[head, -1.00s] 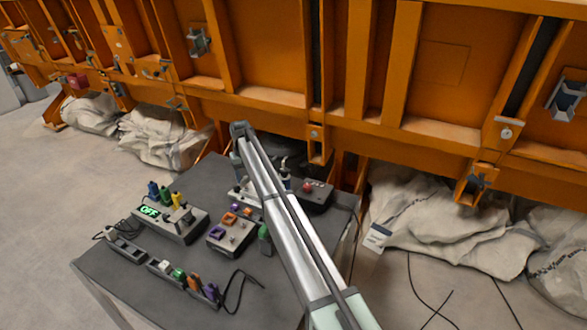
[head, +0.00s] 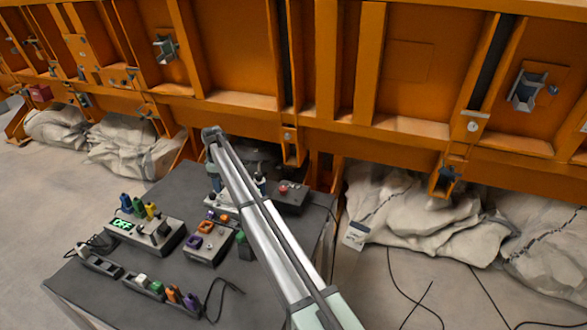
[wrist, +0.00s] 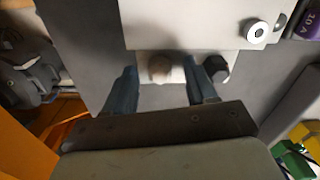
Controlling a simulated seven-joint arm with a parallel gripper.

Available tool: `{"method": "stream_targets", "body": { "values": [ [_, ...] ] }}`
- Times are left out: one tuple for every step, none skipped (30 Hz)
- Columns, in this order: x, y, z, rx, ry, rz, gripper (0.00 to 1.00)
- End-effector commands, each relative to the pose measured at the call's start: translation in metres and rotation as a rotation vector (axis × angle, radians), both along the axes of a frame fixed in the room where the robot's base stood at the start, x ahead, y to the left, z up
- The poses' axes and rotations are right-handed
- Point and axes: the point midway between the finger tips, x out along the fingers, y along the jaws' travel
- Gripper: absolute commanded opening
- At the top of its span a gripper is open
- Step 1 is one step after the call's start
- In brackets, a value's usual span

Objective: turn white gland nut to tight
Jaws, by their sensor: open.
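My gripper (wrist: 160,70) is open, with one blue-grey finger on each side of the white nut. The right finger lies between the white and black nuts. I cannot tell whether either finger touches the nut. In the head view, my arm largely hides this spot, and I cannot make out the nut.
A dark table (head: 75,293) holds a box with a green OFF display (head: 123,223), a grey box with purple and orange sockets (head: 207,242), a tray of coloured plugs (head: 165,290) and a red-button box (head: 288,197). An orange steel wall (head: 240,50) stands close behind.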

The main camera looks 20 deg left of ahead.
Motion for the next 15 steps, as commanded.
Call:
{"method": "stream_targets", "body": {
  "values": [
    [0.0,0.0,0.0,0.0,0.0,0.039,0.56],
    [0.0,0.0,0.0,0.0,0.0,0.066,0.56],
    [0.0,0.0,0.0,0.0,0.0,0.101,0.56],
    [0.0,0.0,0.0,0.0,0.0,0.127,0.56],
    [0.0,0.0,0.003,0.0,-0.001,0.144,0.56],
    [0.0,0.0,0.011,0.001,-0.001,0.139,0.56],
    [0.001,0.0,0.016,0.001,-0.002,0.138,0.56],
    [0.001,0.0,0.021,0.001,-0.002,0.137,0.56],
    [0.001,0.0,0.028,0.001,-0.002,0.137,0.56],
    [0.001,0.0,0.033,0.001,-0.002,0.136,0.56],
    [0.0,0.0,0.038,0.001,-0.001,0.136,0.56],
    [0.0,0.0,0.044,0.001,-0.001,0.136,0.56],
    [0.0,0.0,0.048,0.001,-0.001,0.135,0.56],
    [0.0,0.0,0.053,0.001,-0.001,0.135,0.56],
    [0.001,0.0,0.06,0.001,-0.002,0.135,0.56]
  ]
}}
